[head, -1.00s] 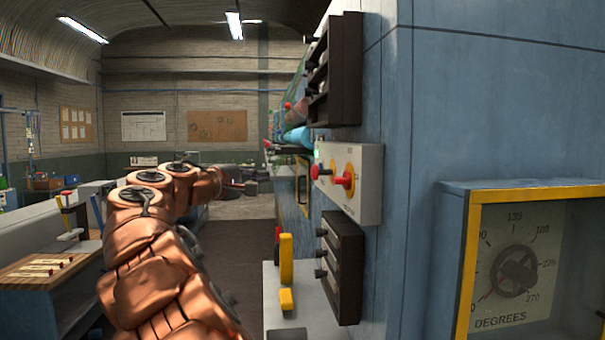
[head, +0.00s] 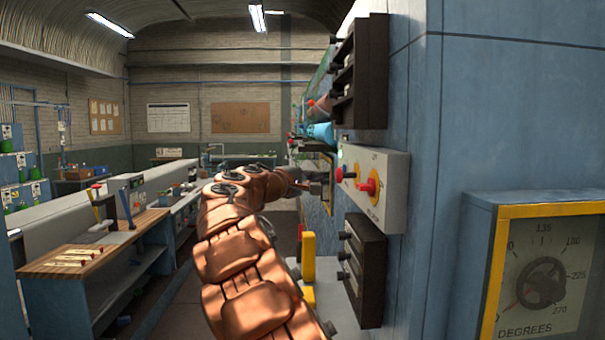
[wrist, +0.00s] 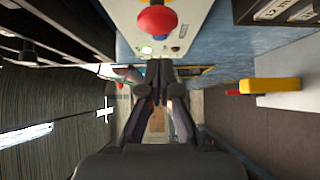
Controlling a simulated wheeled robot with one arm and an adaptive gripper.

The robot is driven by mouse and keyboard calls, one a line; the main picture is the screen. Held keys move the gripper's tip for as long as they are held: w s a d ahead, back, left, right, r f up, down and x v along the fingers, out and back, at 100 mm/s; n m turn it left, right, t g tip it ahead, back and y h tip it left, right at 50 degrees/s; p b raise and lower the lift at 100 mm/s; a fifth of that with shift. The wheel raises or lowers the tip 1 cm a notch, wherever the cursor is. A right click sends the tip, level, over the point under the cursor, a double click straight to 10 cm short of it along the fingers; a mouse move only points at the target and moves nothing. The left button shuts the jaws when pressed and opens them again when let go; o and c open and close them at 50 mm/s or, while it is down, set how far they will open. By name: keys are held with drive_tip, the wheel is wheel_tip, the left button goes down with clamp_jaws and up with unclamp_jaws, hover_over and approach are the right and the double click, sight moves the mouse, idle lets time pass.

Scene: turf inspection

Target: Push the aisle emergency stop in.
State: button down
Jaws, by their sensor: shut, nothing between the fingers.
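A pale control box (head: 396,190) is fixed to the blue wall in the head view. A red mushroom button (head: 340,174) sticks out from it, beside a red knob on a yellow disc (head: 368,187). I see no label that tells which is the aisle emergency stop. In the wrist view a red round button (wrist: 157,19) stands out at the top, with a small green light below it. My gripper (head: 322,188) is near the box's left side, its tip partly hard to make out. In the wrist view my gripper (wrist: 159,72) is shut and empty, below the red button and apart from it.
Dark racks (head: 363,72) jut from the wall above and below the box. A yellow lever (head: 308,258) stands lower left of it. A gauge cabinet (head: 540,265) is at the right. A workbench (head: 85,262) stands at the left, with an open aisle floor between.

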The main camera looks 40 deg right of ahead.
sight(336, 176)
drive_tip(key=shift+s+d+r+p, duration=0.1)
drive_tip(key=shift+s+d+p, duration=0.3)
drive_tip(key=shift+s+d, duration=0.7)
drive_tip(key=shift+s+d+b, duration=0.3)
drive_tip(key=shift+d+b, duration=0.1)
drive_tip(key=shift+b, duration=0.05)
drive_tip(key=shift+s+d, duration=0.3)
drive_tip(key=shift+d, duration=0.1)
